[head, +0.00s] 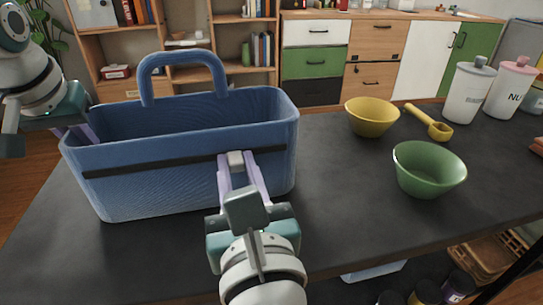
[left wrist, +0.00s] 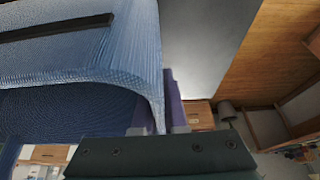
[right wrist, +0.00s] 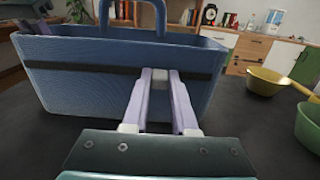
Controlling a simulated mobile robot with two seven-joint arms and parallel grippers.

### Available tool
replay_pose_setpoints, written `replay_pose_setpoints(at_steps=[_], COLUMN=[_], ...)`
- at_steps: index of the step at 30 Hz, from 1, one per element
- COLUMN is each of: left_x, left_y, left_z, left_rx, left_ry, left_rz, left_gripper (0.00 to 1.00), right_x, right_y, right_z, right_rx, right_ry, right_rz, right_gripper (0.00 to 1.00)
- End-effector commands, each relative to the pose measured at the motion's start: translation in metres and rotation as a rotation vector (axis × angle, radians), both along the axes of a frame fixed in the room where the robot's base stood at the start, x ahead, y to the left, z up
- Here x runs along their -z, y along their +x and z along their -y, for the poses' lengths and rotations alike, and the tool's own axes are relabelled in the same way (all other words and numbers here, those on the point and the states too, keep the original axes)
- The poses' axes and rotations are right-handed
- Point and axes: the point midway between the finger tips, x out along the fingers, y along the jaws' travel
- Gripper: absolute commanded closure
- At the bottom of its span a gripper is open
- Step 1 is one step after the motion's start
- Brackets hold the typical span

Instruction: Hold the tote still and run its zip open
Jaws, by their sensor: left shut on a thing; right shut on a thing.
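The blue tote (head: 150,185) stands upright on the dark table, its handle arching above. A black zip strip (head: 130,168) runs along its front wall; the strip also shows in the left wrist view (left wrist: 50,30). A pale grey zip slider (head: 236,157) sits on the strip, right of its middle. My right gripper (head: 238,164) is shut on the slider, which shows between its fingertips in the right wrist view (right wrist: 159,75). My left gripper (head: 84,132) is shut on the tote's left end wall near the rim (left wrist: 150,95). Its fingertips are partly hidden.
On the table's right stand a yellow bowl (head: 372,118), a green bowl (head: 428,170), a yellow scoop (head: 432,123) and two white canisters (head: 466,95) (head: 509,90). The table between the tote and the bowls is clear. Shelves and cabinets (head: 376,45) stand behind.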

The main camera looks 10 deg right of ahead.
Motion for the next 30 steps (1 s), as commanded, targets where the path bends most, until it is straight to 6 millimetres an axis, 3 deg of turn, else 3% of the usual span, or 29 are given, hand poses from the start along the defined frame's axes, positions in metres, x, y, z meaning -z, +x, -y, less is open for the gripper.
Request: replay_pose_setpoints(at_steps=[4, 14, 15, 21, 23, 30], left_x=[0.000, -0.001, -0.001, -0.001, -0.001, -0.001], left_y=[0.000, 0.000, 0.000, 0.000, 0.000, 0.000], left_z=[0.001, 0.001, 0.001, 0.001, 0.001, 0.001], left_rx=[0.001, 0.000, 0.000, 0.000, 0.000, 0.000], left_ry=[-0.003, -0.003, -0.003, -0.002, -0.002, -0.002], left_rz=[0.000, 0.001, 0.001, 0.001, 0.001, 0.001], left_gripper=[1.00, 1.00, 1.00, 1.00, 1.00, 1.00], right_x=[0.001, 0.000, 0.000, 0.000, 0.000, 0.000], right_y=[-0.002, -0.002, -0.002, -0.002, -0.002, -0.002], right_z=[-0.022, -0.025, -0.025, -0.024, -0.024, -0.024], right_rx=[-0.003, -0.003, -0.003, -0.002, -0.002, -0.002], right_ry=[0.000, -0.002, -0.002, -0.002, -0.002, -0.002], right_rz=[-0.004, -0.002, -0.002, -0.001, -0.001, -0.001], right_gripper=[1.00, 1.00, 0.71, 0.48, 0.43, 0.43])
